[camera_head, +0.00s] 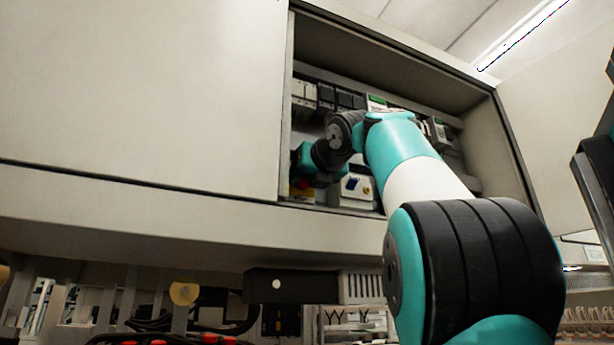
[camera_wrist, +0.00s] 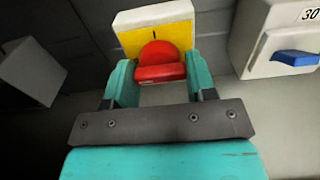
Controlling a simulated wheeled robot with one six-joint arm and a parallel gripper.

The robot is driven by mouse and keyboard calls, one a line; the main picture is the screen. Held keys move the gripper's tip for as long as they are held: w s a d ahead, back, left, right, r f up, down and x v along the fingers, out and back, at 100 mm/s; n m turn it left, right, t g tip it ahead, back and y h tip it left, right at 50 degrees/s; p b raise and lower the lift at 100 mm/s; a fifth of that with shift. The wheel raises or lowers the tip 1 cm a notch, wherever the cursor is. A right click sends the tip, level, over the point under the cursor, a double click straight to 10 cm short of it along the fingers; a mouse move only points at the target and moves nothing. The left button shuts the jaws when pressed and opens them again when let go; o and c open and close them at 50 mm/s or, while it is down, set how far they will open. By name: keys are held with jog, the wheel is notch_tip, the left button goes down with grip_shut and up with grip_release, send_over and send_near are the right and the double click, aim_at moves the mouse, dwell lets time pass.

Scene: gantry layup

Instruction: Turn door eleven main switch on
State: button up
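The main switch has a red rotary knob (camera_wrist: 160,64) on a yellow plate (camera_wrist: 133,41) with a pale housing. In the wrist view it sits at top centre, with its handle lying roughly crosswise. My gripper (camera_wrist: 163,76) has its two teal fingers apart, one on each side of the knob and close to its edges. Whether they touch it I cannot tell. In the head view my gripper (camera_head: 305,162) reaches into the open cabinet, and the yellow plate (camera_head: 301,192) shows just below it. No door number is readable there.
A pale box with a blue switch (camera_wrist: 295,58) and the label "30" stands right of the knob; it also shows in the head view (camera_head: 357,188). Another grey box (camera_wrist: 30,77) is at left. The cabinet's lower edge (camera_head: 240,224) and the side panel (camera_head: 556,140) frame the opening.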

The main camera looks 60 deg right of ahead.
jog(key=shift+m, duration=0.5)
jog(key=m, duration=1.6)
jog(key=shift+m+p, duration=0.35)
jog(key=shift+m, duration=0.35)
jog(key=o, duration=0.9)
jog(key=shift+o, duration=0.2)
